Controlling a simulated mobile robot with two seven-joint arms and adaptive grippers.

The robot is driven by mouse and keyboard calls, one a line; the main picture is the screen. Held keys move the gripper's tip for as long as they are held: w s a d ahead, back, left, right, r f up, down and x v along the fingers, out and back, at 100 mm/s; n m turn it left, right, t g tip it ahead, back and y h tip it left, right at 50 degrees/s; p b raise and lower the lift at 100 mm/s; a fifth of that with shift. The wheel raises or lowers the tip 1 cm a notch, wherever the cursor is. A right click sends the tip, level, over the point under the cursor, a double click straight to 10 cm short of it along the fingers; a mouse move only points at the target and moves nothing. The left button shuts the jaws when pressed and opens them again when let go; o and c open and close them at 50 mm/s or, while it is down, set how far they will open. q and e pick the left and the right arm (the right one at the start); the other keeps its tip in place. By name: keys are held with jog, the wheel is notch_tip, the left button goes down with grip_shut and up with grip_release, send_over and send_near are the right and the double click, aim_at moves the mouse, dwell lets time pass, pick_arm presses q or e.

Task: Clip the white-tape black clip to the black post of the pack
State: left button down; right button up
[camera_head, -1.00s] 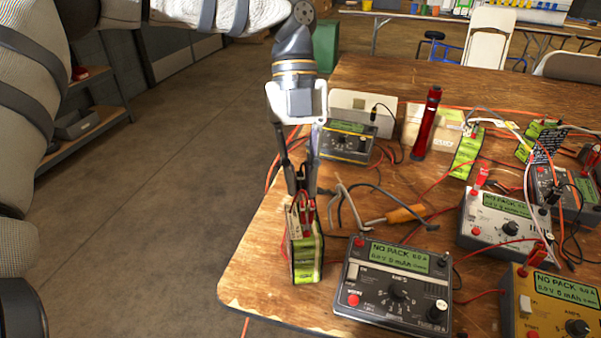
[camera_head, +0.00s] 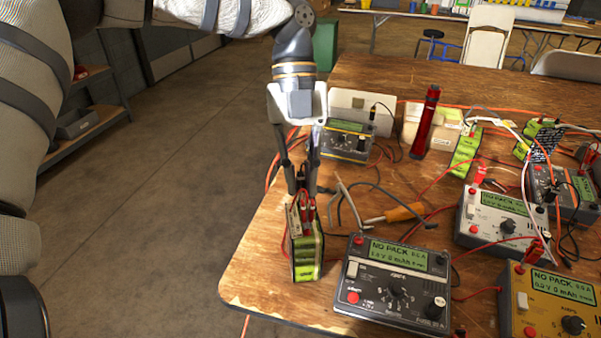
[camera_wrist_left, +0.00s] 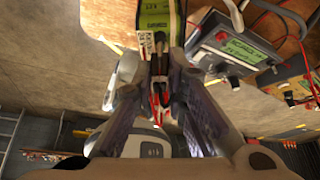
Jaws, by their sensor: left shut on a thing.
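The green battery pack (camera_head: 307,257) stands upright near the table's left front edge; it also shows in the left wrist view (camera_wrist_left: 154,17). My left gripper (camera_head: 303,192) points down over its top. Its fingers (camera_wrist_left: 162,88) are shut on a dark clip (camera_wrist_left: 157,66), which I take to be the black clip; its white tape is not clear. Red leads or a red clip show close beside it at the pack's top. The black post is mostly hidden there, so I cannot tell whether the clip grips it. My right gripper is out of view.
A dark charger (camera_head: 392,287) reading NO PACK stands just right of the pack. More chargers fill the right side. The table edge and open floor are at the left.

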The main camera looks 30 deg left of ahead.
aim_at(301, 173)
pick_arm(q)
jog(key=shift+f, duration=0.1)
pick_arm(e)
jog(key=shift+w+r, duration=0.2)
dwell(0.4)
pick_arm(q)
jog(key=c, duration=1.5)
grip_release()
jog(key=shift+c, duration=0.2)
jog(key=shift+o, duration=1.1)
jog(key=shift+r+p, duration=0.5)
jog(key=shift+r, duration=0.95)
jog(key=shift+r+p, duration=0.35)
jog(key=shift+r, duration=1.95)
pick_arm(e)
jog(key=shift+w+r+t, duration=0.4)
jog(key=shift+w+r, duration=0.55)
